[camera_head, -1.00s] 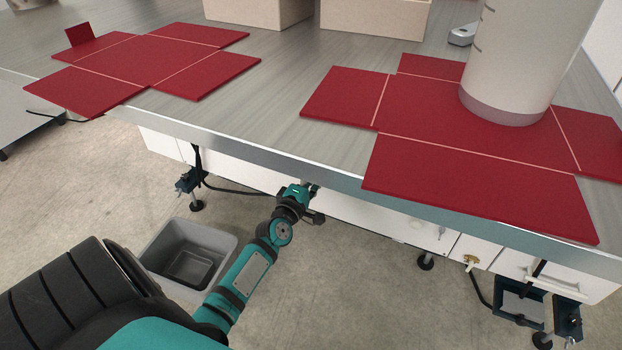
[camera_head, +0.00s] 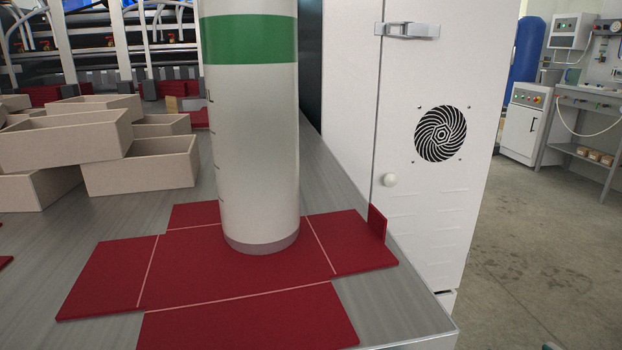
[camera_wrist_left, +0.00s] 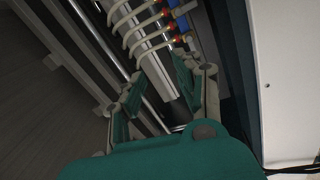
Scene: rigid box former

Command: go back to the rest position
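My left gripper (camera_wrist_left: 158,88) shows in the left wrist view. Its two teal and grey fingers are spread apart, with nothing seen between them. Beyond it are pale curved tubes and red fittings of a machine (camera_wrist_left: 150,25). A tall white cylinder with a green band (camera_head: 250,130) stands on the blank.
Several open beige boxes (camera_head: 145,165) are piled on the table's left. A white cabinet (camera_head: 440,90) with a fan grille stands behind the table's right end. Open floor (camera_head: 540,250) lies to the right. In the left wrist view a pale panel (camera_wrist_left: 290,80) is close on the right.

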